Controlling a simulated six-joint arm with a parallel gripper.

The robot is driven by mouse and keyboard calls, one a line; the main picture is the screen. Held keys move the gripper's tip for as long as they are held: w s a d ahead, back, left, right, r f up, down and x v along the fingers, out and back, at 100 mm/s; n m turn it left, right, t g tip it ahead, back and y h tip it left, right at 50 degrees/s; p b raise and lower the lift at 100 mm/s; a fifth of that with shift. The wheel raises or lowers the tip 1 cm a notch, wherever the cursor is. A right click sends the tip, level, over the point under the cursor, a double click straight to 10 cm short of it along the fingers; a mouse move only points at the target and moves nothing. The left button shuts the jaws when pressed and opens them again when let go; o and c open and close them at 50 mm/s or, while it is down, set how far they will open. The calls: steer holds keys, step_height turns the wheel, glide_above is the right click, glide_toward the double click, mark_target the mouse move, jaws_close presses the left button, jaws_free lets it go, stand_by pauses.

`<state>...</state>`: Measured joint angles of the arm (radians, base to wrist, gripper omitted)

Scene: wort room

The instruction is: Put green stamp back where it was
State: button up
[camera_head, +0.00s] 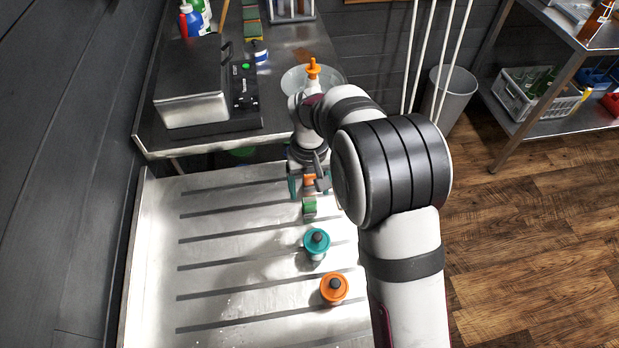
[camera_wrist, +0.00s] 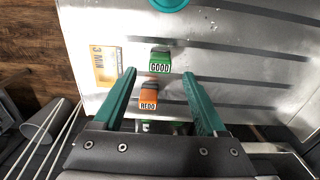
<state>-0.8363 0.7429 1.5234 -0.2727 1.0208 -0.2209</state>
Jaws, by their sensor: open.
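The green stamp (camera_head: 309,206), marked GOOD in the wrist view (camera_wrist: 159,60), lies on the grooved metal tray top (camera_head: 240,250). The orange stamp (camera_head: 309,182), marked REDO in the wrist view (camera_wrist: 148,96), lies close by, nearer my gripper's palm. My gripper (camera_head: 308,190) is open, pointing down with its teal fingers apart. In the wrist view, its fingers (camera_wrist: 159,77) appear on either side of the orange stamp, with the green one just past the fingertips. Nothing is held. I cannot tell how high the fingertips are above the surface.
A teal-topped container (camera_head: 316,242) and an orange-topped one (camera_head: 334,289) stand in front of the green stamp. A yellow-orange card (camera_wrist: 105,66) lies left of the stamps in the wrist view. A metal box (camera_head: 190,90) stands behind on another table. The tray's left side is clear.

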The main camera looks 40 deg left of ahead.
mark_target(310, 200)
step_height(310, 200, up, 6)
steer(key=s+d+r+m, duration=0.1)
steer(key=d+r+m, duration=0.25)
steer(key=d, duration=0.45)
steer(key=d+r+m, duration=0.2)
steer(key=d+r, duration=0.2)
steer(key=d, duration=0.4)
steer(key=s+d+m+y, duration=0.1)
steer(key=s+d+m, duration=0.8)
steer(key=s+d, duration=0.5)
steer(key=s, duration=0.3)
steer(key=shift+d+r+y, duration=0.2)
steer(key=shift+d+y, duration=0.15)
steer(key=shift+y, duration=0.05)
